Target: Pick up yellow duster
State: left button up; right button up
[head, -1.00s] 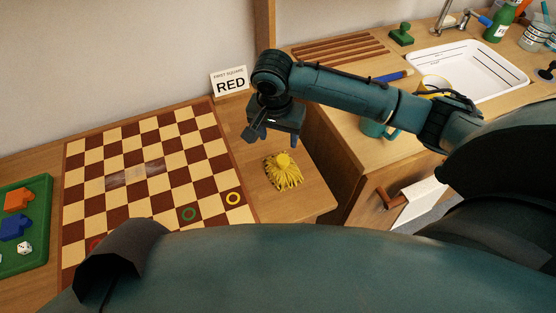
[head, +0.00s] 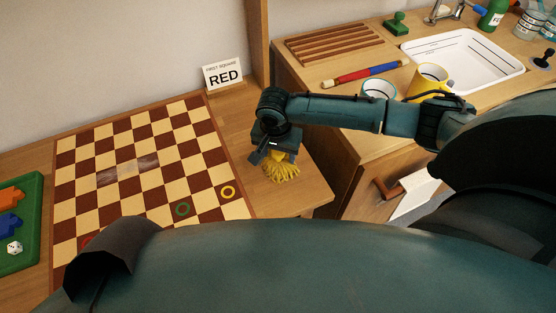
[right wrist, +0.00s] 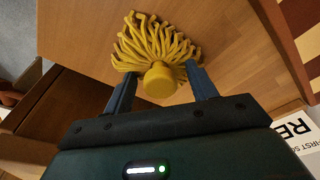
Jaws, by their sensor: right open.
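The yellow duster (head: 283,172) lies on the wooden table to the right of the checkerboard, its strands spread toward the table's front edge. My right gripper (head: 272,160) is low over it and hides its knob in the head view. In the right wrist view the duster's strands (right wrist: 150,42) and round knob (right wrist: 159,82) show. The open right gripper (right wrist: 160,84) has one finger on each side of the knob, with gaps between. My left gripper is not in view.
A RED sign (head: 222,76) stands behind. A green tray (head: 36,235) is at left. A counter at right holds mugs (head: 432,78) and a white basin (head: 470,60).

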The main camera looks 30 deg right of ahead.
jog(key=c, duration=1.1)
notch_tip(320, 180, up, 10)
jog(key=shift+r+p, duration=0.1)
jog(key=shift+p, duration=0.7)
